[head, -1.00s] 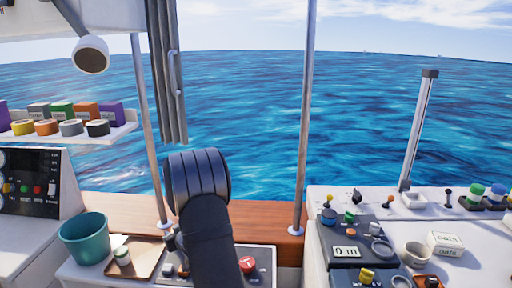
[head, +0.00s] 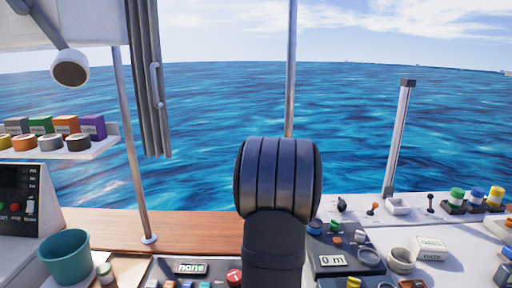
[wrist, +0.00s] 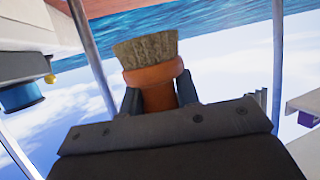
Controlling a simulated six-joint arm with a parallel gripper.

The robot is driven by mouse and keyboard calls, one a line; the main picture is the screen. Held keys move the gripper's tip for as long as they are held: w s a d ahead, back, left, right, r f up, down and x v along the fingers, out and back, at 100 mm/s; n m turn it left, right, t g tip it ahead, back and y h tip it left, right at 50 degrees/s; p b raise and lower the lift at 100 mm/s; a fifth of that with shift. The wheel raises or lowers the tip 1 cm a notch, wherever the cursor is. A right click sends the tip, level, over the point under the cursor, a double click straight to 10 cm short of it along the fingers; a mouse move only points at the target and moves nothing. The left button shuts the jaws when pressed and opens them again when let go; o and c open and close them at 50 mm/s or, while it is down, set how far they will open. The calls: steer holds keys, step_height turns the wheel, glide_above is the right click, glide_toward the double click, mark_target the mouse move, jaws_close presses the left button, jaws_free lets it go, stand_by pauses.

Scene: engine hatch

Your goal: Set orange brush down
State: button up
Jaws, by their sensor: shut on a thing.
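The orange brush (wrist: 155,80) shows in the wrist view, with pale tan bristles (wrist: 147,50) and an orange ferrule and handle. My gripper (wrist: 158,97) is shut on its handle, one dark finger on each side. The bristles point away from the gripper body. Open sea and sky lie behind the brush, and no surface is seen touching it. In the head view my dark arm stands in the middle, and the gripper and brush are not seen there.
A teal bucket (head: 65,257) stands at the lower left. A shelf (head: 75,152) with coloured boxes and rolls is above it. On the right, a white console (head: 450,235) holds a cup (head: 402,260), white boxes (head: 432,247) and several small jars. A grey post (head: 400,140) rises behind.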

steer(key=s+f+m+h, duration=0.1)
steer(key=s+f, duration=0.1)
steer(key=f, duration=0.3)
steer(key=s+f+m+h, duration=0.1)
steer(key=s+f, duration=0.1)
steer(key=f, duration=0.3)
steer(key=s+f+m+h, duration=0.1)
steer(key=s+f, duration=0.2)
steer(key=f, duration=0.2)
steer(key=shift+a+f+t+h, duration=0.15)
steer(key=shift+f+t+h, duration=0.15)
steer(key=shift+f+h, duration=0.1)
steer(key=shift+s+d+f, duration=0.2)
steer(key=shift+s+f, duration=0.1)
steer(key=shift+s, duration=0.1)
